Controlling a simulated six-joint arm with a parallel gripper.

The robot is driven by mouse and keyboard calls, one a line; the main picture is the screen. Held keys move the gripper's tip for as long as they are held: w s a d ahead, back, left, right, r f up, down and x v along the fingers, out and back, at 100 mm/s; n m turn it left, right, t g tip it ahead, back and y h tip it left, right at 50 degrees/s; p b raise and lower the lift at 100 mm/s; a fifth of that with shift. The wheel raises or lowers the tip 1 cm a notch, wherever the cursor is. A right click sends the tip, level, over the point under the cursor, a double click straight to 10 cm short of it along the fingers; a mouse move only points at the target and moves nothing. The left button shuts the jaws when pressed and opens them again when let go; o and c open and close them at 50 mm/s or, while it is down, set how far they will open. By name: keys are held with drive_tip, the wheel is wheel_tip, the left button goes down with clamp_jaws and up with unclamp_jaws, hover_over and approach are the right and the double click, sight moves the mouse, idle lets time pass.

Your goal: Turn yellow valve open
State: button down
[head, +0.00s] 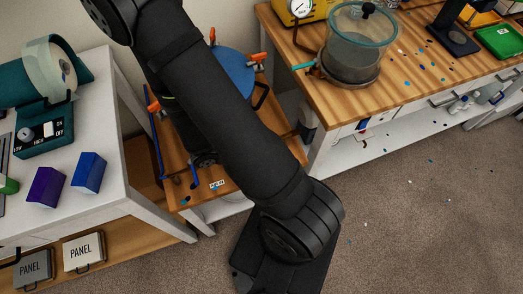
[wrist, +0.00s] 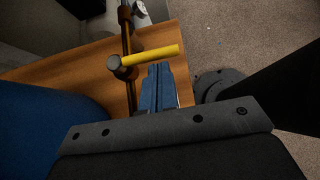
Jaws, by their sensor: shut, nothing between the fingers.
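The yellow valve handle (wrist: 150,56) shows in the wrist view, a short bar on a dark round hub on a dark pipe. The pipe (wrist: 127,45) runs along the edge of a wooden surface. My gripper (wrist: 158,72) is shut and empty, its blue-grey fingers just below the yellow handle in the picture. I cannot tell whether the fingertips touch the handle. In the head view my arm covers the middle, and neither the yellow valve nor my gripper shows there.
A blue tank (head: 230,72) with orange handles stands behind my arm; its blue side (wrist: 45,125) fills the wrist view's lower left. A clear pressure pot (head: 355,45) stands on the right wooden bench (head: 430,75). A white table (head: 110,130) on the left holds blue and purple boxes. Carpet floor lies open at right.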

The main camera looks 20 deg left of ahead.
drive_tip(key=shift+w+d+n+t+y, duration=0.1)
drive_tip(key=shift+d+n+t+y, duration=0.25)
drive_tip(key=shift+n, duration=0.25)
drive_tip(key=shift+w+d+n+t+y, duration=0.2)
drive_tip(key=shift+w+d+n+y, duration=0.2)
drive_tip(key=shift+d, duration=0.35)
drive_tip(key=shift+w+d+n+t+y, duration=0.2)
drive_tip(key=shift+w+d+n, duration=0.25)
drive_tip(key=shift+d, duration=0.3)
drive_tip(key=shift+n+t+y, duration=0.25)
drive_tip(key=shift+n+y, duration=0.3)
drive_tip(key=shift+n, duration=0.1)
drive_tip(key=shift+w+d, duration=0.3)
drive_tip(key=shift+w, duration=0.65)
drive_tip(key=shift+w+d, duration=0.25)
drive_tip(key=shift+w, duration=0.7)
drive_tip(key=shift+w+d, duration=0.3)
drive_tip(key=shift+w, duration=0.65)
